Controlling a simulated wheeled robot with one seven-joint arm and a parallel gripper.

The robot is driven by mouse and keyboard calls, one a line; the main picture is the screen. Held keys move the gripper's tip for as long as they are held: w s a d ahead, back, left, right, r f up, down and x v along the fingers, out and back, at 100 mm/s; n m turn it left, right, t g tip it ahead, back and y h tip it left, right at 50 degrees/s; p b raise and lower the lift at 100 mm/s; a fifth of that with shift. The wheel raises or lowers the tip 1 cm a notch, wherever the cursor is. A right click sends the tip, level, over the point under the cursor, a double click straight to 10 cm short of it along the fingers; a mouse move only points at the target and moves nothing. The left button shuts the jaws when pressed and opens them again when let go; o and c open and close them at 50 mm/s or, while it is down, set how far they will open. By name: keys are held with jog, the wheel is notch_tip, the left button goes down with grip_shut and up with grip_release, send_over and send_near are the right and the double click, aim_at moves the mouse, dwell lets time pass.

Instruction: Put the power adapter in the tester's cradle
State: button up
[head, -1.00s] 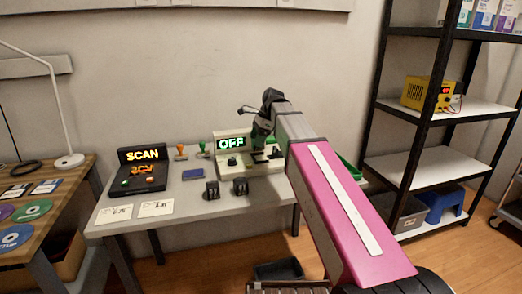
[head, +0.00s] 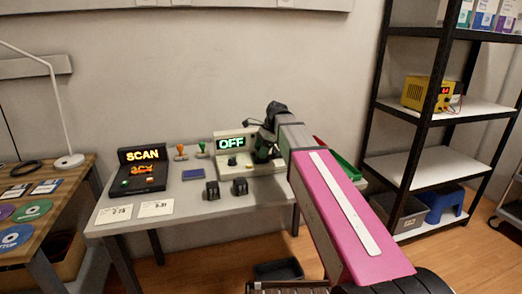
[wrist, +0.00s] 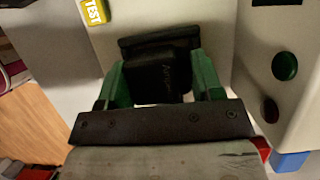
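The tester (head: 222,161) is a cream unit with a lit green OFF display, standing at the back of the grey table. My gripper (wrist: 161,80) is low over the tester's right part. Its green fingers stand on both sides of the black power adapter (wrist: 160,78), close against it, and appear shut on it. In the head view my gripper (head: 264,150) hides the cradle and the adapter. A dark edge shows beyond the adapter in the wrist view; I cannot tell whether it belongs to the cradle, or whether the adapter is seated.
A black SCAN unit (head: 142,171), two stamps, a blue pad (head: 185,174) and two white cards stand left of the tester. Two small black blocks (head: 212,190) lie in front. A green tray (head: 342,164) is right of my arm. A yellow TEST label (wrist: 93,11) shows nearby.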

jog(key=o, duration=0.4)
jog(key=shift+c, duration=0.2)
jog(key=shift+r, duration=0.15)
jog(key=v, duration=1.2)
